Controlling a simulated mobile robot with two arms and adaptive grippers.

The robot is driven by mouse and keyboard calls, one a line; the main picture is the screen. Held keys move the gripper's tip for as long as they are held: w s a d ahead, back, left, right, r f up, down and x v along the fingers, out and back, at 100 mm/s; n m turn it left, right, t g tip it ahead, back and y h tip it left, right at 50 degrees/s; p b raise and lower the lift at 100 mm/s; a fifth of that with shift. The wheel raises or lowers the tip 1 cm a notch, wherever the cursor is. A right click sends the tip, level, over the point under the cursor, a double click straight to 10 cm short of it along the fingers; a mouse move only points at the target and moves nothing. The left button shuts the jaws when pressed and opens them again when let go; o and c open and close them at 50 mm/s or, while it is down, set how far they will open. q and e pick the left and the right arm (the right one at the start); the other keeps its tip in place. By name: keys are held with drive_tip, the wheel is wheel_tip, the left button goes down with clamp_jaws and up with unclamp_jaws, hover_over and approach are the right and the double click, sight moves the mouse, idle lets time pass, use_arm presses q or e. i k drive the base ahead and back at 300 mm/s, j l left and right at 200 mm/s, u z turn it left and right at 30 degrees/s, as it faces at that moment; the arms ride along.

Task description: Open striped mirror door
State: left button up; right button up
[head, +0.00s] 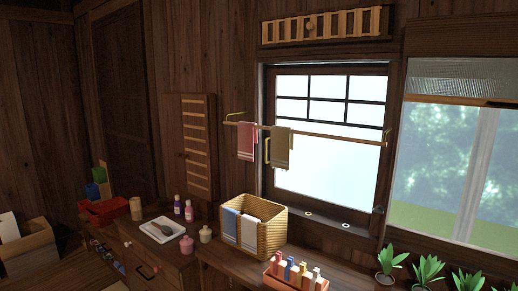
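A tall wooden wall cabinet with a striped door (197,146) hangs on the dark plank wall left of the window in the head view. Its front carries a column of light horizontal stripes. A small dark knob or handle seems to show near the left side of the stripes. The door looks shut, but a small gap could not be made out at this size. No mirror surface is visible on it. Neither my left nor my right gripper is in view.
Below stands a wooden counter with two bottles (183,209), a tray (161,230), pink jar (186,245) and wicker basket (253,217). A towel rail (330,135) crosses the window. A slatted panel (322,25) is above it. Potted plants (388,262) stand front right.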

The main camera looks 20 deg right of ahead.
sight(194, 107)
drive_tip(key=z, duration=0.15)
drive_tip(key=i+j+z, duration=0.1)
drive_tip(key=i+j, duration=0.15)
drive_tip(key=i, duration=0.15)
drive_tip(key=i+j, duration=0.25)
drive_tip(key=i+z, duration=0.05)
drive_tip(key=i, duration=0.1)
